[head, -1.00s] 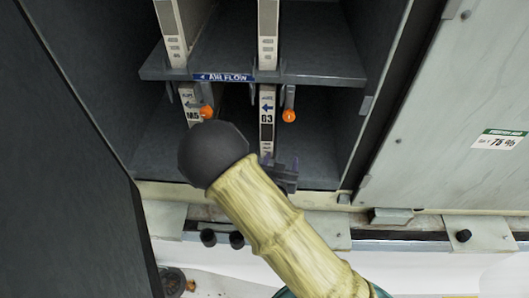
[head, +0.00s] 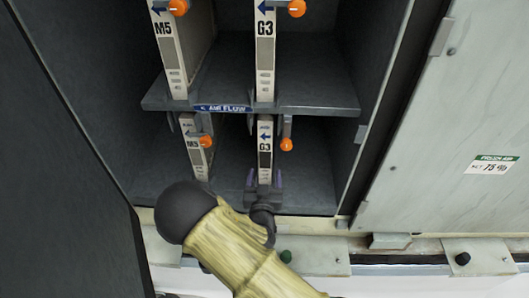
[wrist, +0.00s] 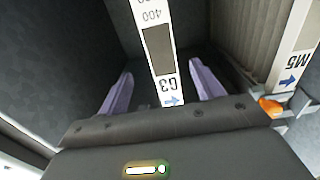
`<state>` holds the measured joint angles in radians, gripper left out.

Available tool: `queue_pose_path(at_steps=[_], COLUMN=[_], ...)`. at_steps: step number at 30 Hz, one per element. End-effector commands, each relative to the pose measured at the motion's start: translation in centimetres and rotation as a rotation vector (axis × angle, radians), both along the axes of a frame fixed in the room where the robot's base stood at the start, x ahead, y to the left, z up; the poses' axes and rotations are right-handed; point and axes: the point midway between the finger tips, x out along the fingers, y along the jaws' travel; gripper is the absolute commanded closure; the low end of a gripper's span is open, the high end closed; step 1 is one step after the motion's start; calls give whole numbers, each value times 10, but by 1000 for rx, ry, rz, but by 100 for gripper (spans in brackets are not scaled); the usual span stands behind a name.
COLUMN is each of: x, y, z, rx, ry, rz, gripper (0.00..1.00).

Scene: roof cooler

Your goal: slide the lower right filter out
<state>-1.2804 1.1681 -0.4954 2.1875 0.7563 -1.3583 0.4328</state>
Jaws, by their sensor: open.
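The lower right filter (head: 265,150) is a narrow white panel marked G3 with a blue arrow, standing upright in the lower bay. Its orange-knobbed latch (head: 286,144) hangs just to its right, clear of its front face. My gripper (head: 264,180) is open at the lower part of this filter's front edge. In the wrist view, the filter (wrist: 160,50) appears inverted, between the two purple fingers (wrist: 162,90), with a visible gap on each side. Whether the fingers reach past its front edge is hard to tell.
The lower left M5 filter (head: 195,145) stands beside it with its own orange knob (head: 206,141). A grey shelf (head: 325,100) marked AIR FLOW lies above, carrying upper M5 (head: 172,50) and G3 (head: 265,50) filters. A dark door (head: 60,180) flanks the left.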

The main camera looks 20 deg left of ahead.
Motion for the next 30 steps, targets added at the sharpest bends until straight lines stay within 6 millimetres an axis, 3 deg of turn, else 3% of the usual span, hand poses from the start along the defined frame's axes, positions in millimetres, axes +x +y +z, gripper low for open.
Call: queue_pose_path(at_steps=[18,24,30], x=[95,113,115], y=[27,31,31], z=[-3,-1,0], rx=[5,2,0], ry=[-2,0,1], rz=[6,6,6], gripper=[34,34,34])
